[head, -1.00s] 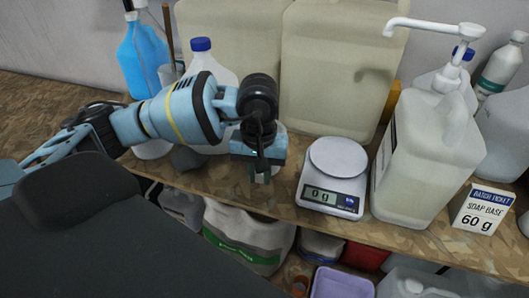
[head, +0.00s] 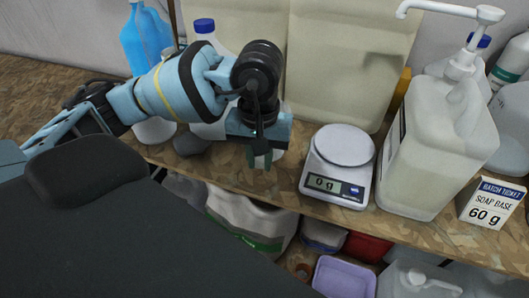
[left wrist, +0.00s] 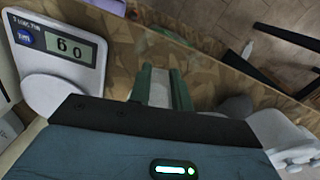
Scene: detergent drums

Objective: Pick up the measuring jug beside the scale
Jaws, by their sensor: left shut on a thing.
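The kitchen-type white scale (head: 338,160) stands on the wooden shelf, its display reading 0 g; its pan is empty. It also shows in the left wrist view (left wrist: 60,50). My left gripper (head: 261,158) points down just left of the scale, apart from it. It is shut on a pale thing, seen as a strip between the green-grey fingers in the left wrist view. This looks like the measuring jug (left wrist: 158,92); my gripper hides most of it in the head view, with only a pale edge (head: 278,154) showing. My right gripper is out of view.
A large pump bottle (head: 425,150) stands close right of the scale, with a soap base 60 g ticket (head: 490,203) beyond. Big canisters (head: 350,70) stand behind. A dark grey rounded thing (head: 190,145) lies left of my gripper. A purple tub (head: 342,280) is below the shelf edge.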

